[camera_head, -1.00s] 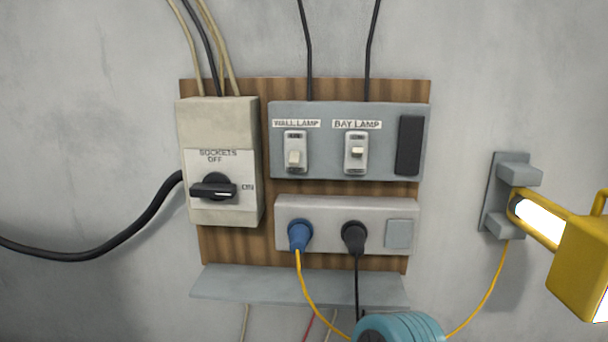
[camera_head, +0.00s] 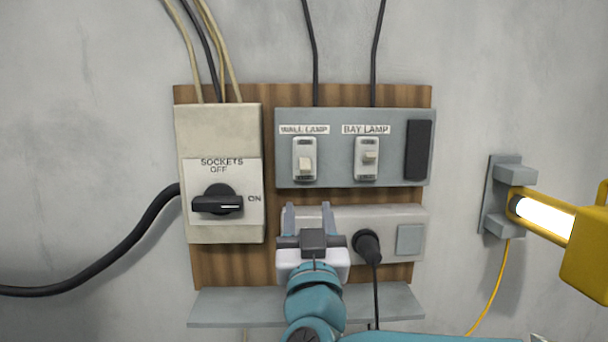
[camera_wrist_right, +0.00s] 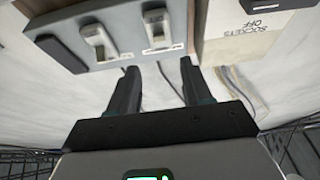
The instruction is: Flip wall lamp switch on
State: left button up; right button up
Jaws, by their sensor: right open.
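The wall lamp switch (camera_head: 305,160) is on the left of the grey switch box (camera_head: 393,148), under its WALL LAMP label (camera_head: 304,130). Its pale lever sits low in the slot. It also shows upside down in the right wrist view (camera_wrist_right: 159,27). My right gripper (camera_head: 308,209) is open and empty just below this switch, fingers pointing up, without visible contact. In the wrist view the right gripper's two fingers (camera_wrist_right: 160,82) stand apart, below the switch box. My left gripper is not in view.
The bay lamp switch (camera_head: 367,158) is just right, its lever higher. A beige sockets box (camera_head: 187,145) with a black rotary handle (camera_head: 217,203) stands left. A black plug (camera_head: 367,245) is in the socket strip (camera_head: 387,222). A yellow lamp (camera_head: 575,243) glows at right. A shelf (camera_head: 240,306) juts out below.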

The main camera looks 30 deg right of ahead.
aim_at(306, 171)
jog(key=p+x, duration=0.2)
jog(key=x, duration=0.9)
jog(key=shift+s+d+f, duration=0.1)
jog(key=shift+f, duration=0.05)
